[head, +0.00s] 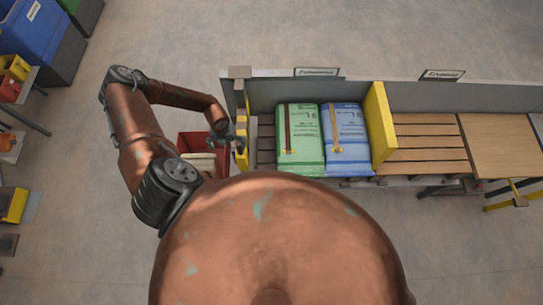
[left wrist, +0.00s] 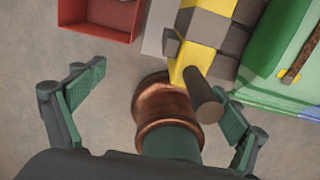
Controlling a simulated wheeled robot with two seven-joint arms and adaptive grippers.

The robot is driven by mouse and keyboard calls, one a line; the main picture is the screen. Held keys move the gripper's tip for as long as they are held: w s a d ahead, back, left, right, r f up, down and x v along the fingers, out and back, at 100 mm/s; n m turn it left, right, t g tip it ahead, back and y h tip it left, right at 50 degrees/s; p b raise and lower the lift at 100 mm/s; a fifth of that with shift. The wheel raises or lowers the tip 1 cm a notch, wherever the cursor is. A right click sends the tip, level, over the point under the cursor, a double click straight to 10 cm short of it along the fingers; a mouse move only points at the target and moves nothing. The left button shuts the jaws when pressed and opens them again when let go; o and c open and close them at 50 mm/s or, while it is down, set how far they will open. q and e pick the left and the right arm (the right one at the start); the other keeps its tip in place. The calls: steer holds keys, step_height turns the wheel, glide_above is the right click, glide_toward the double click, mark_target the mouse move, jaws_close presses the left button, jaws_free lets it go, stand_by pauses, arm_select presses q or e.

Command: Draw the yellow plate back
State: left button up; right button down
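A narrow yellow-and-grey plate (head: 241,158) stands at the left end of the slatted bench, left of the green sack. In the left wrist view the plate (left wrist: 205,50) is chequered, and a dark round bar (left wrist: 203,97) sticks out from it towards the camera. My left gripper (head: 231,139) is beside this plate in the head view. In the left wrist view my left gripper (left wrist: 160,102) is open, its fingers wide apart; the bar's end lies between them, near the right finger. I cannot tell whether they touch. My right gripper is not in view.
A green sack (head: 300,150) and a blue sack (head: 350,130) lie side by side. A taller yellow panel (head: 380,122) stands right of them. A red bin (head: 193,142) is left of the bench. Bare slats (head: 425,140) lie further right.

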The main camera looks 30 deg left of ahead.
mark_target(239, 147)
arm_select(q)
steer(key=shift+w+d+p, duration=0.15)
steer(key=shift+w+d, duration=0.3)
steer(key=shift+d, duration=0.3)
steer(key=shift+w+d+p, duration=0.15)
steer(key=shift+w+d, duration=0.35)
steer(key=shift+d, duration=0.25)
steer(key=shift+w+d+p, duration=0.15)
steer(key=shift+w+d, duration=0.3)
steer(key=shift+d, duration=0.3)
step_height(239, 147, up, 8)
steer(key=p, duration=0.6)
steer(key=shift+r+p, duration=0.5)
steer(key=shift+r, duration=0.05)
